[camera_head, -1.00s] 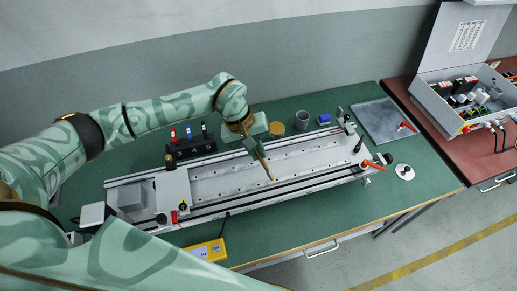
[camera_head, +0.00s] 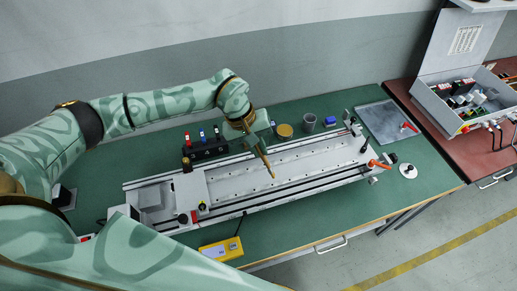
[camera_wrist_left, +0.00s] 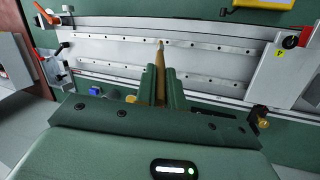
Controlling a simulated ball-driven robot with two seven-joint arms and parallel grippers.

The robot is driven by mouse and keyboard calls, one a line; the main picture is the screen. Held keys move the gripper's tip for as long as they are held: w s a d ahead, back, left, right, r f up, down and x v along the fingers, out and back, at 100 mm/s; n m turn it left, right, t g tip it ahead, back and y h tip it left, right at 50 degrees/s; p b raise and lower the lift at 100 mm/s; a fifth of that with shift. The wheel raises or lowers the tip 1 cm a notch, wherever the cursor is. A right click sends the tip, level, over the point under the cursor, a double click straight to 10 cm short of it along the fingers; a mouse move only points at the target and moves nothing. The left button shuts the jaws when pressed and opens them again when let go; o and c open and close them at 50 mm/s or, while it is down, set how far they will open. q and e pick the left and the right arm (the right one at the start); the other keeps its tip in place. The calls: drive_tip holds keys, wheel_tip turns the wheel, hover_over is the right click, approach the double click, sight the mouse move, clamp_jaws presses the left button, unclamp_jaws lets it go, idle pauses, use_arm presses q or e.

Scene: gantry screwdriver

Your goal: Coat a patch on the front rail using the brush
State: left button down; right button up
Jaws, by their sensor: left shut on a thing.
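My left gripper (camera_head: 254,140) is shut on the brush (camera_head: 266,164), a thin brown tool that points down and to the right. In the left wrist view the brush (camera_wrist_left: 160,70) stands between the two green fingers (camera_wrist_left: 160,88). Its tip shows over the plate between the rails, short of the front rail (camera_head: 290,182). I cannot tell whether the tip touches anything. The front rail is a long light strip with a dark slot along the near side of the gantry. My right gripper is not in view.
The gantry carriage (camera_head: 190,190) stands at the left. Behind the gantry are a black holder (camera_head: 207,149), a yellow-brown round container (camera_head: 284,131), a grey cup (camera_head: 308,122) and a blue block (camera_head: 330,121). A yellow device (camera_head: 222,249) lies in front.

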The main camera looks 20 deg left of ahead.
use_arm(q)
drive_tip(key=shift+r+p, duration=0.7)
drive_tip(key=shift+r, duration=0.7)
idle(0.5)
drive_tip(key=shift+f+b, duration=0.5)
drive_tip(key=shift+f, duration=0.1)
drive_tip(key=shift+w, duration=0.1)
drive_tip(key=shift+r, duration=0.1)
